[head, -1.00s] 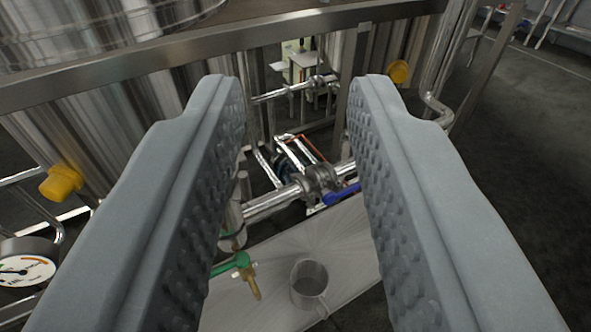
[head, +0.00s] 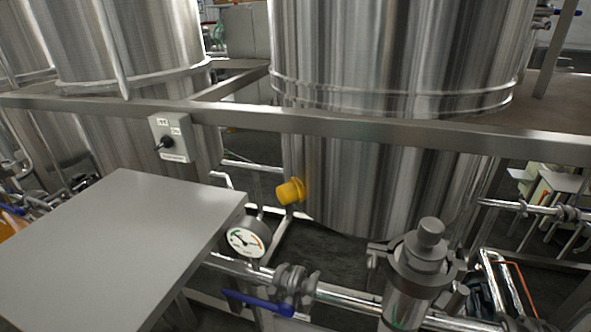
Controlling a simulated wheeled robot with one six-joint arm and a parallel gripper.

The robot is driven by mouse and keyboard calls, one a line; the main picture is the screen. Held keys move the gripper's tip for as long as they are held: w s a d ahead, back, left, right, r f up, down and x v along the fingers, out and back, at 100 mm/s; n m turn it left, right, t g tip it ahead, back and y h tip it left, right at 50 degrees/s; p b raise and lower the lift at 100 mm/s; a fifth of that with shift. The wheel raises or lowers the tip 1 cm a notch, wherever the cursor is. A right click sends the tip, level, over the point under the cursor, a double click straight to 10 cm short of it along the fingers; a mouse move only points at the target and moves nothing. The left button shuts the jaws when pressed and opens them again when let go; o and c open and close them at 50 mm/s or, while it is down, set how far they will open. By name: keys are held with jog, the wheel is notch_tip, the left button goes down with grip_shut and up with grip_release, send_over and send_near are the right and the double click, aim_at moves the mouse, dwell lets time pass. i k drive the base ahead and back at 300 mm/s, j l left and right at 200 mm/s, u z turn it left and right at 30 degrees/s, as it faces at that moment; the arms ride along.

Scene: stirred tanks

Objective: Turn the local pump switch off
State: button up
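The local pump switch (head: 172,138) is a grey box on the horizontal steel beam, left of centre in the head view. It has a black rotary knob (head: 165,143) on its front, with small white labels above and below. The label text is too small to read, and I cannot tell which position the knob points to. My gripper is not in view now, so nothing shows between it and the switch.
A flat grey top (head: 115,240) lies below and left of the switch. Steel tanks (head: 390,60) stand behind the beam (head: 330,125). A pressure gauge (head: 245,238), a yellow fitting (head: 290,191), a blue-handled valve (head: 258,303) and piping fill the lower middle.

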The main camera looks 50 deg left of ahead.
aim_at(166, 142)
jog(key=u, duration=1.95)
